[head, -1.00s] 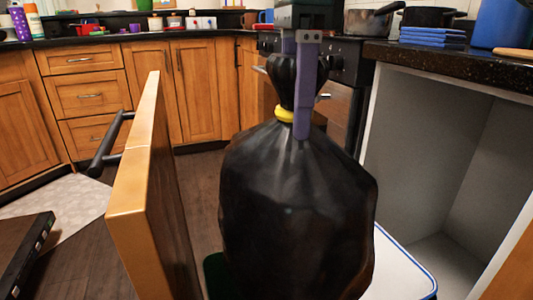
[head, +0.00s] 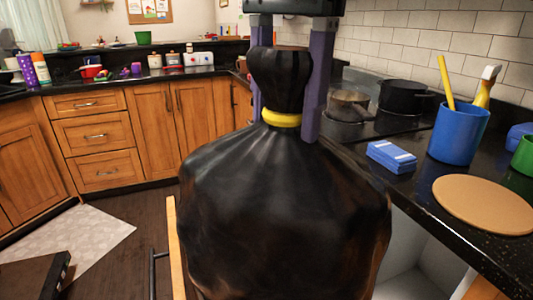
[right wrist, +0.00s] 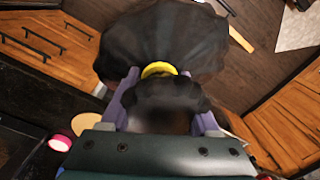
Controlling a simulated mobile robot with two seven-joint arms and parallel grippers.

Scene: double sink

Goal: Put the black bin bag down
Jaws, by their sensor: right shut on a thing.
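The full black bin bag (head: 280,215) hangs upright close in front of me, its neck cinched by a yellow tie. My right gripper (head: 284,128) comes from above, with one purple finger on each side of the neck, shut on it. In the right wrist view, the bag (right wrist: 165,40) spreads out beyond the fingertips (right wrist: 160,72), with the yellow tie between them. The bag's bottom is cut off in the head view, so I cannot see whether it touches anything. My left gripper is not in view.
A black counter (head: 420,215) with a blue cup (head: 458,133), blue sponges (head: 391,157) and a round board (head: 485,204) stands close on the right. An open cabinet door (head: 175,250) is left of the bag. Wooden floor (head: 135,240) and a pale mat (head: 75,245) are at left.

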